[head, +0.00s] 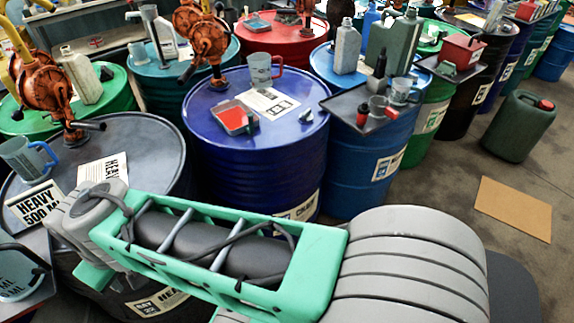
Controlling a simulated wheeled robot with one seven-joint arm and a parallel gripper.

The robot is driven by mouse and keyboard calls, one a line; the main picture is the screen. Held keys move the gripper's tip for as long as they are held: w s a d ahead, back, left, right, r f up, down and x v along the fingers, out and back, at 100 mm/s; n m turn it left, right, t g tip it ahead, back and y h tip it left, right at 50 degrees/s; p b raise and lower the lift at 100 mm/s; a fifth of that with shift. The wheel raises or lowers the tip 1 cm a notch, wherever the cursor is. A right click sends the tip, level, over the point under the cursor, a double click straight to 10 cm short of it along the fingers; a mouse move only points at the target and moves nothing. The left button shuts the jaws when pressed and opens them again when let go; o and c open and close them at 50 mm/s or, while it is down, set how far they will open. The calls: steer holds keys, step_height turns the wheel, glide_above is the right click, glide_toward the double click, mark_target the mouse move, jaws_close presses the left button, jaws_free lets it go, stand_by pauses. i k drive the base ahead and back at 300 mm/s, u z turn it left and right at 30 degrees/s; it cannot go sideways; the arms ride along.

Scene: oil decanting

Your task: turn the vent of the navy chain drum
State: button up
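The navy chain drum (250,165) stands upright in the middle of the head view, with a white label (298,211) low on its front that seems to read CHAIN. On its top, near the right rim, is a small grey fitting (307,115) that looks like the vent; its setting is too small to tell. An orange hand pump (206,38) rises from the back left of the lid. A clear jug with a red handle (262,68), a printed sheet and a grey tray with a red inside (234,117) also rest on the lid. My gripper is not in view.
My green and grey arm links cross the foreground. A dark grey HEAVY drum (140,135) with another pump stands at left. A bright blue drum (345,165) stands close at right, bearing a dark tray.

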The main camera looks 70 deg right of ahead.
mark_target(307, 115)
steer(key=z, duration=2.05)
